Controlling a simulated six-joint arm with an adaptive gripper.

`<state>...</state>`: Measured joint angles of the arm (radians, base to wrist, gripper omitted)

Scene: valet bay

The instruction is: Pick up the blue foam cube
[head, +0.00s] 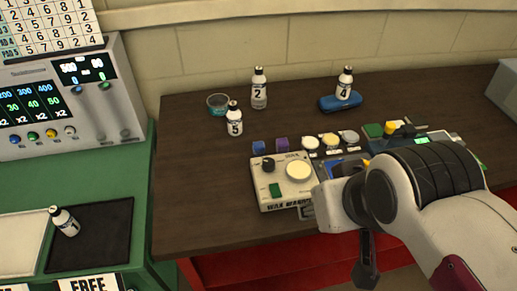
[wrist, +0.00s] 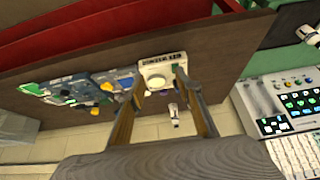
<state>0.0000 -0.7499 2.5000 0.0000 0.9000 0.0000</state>
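The blue foam cube (head: 258,147) sits on the dark brown table in the head view, just behind the back left corner of a white box-shaped device and left of a purple cube (head: 282,144). I cannot make the blue cube out in the wrist view; a finger may hide it. My gripper (wrist: 160,82) has its two fingers spread apart with nothing held between them. In the head view my gripper (head: 367,265) hangs in front of the table, right of and nearer than the blue cube, well apart from it.
The white device (head: 285,192) stands in front of the cubes. Coloured discs and gadgets lie to the right. The table's left side is clear.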

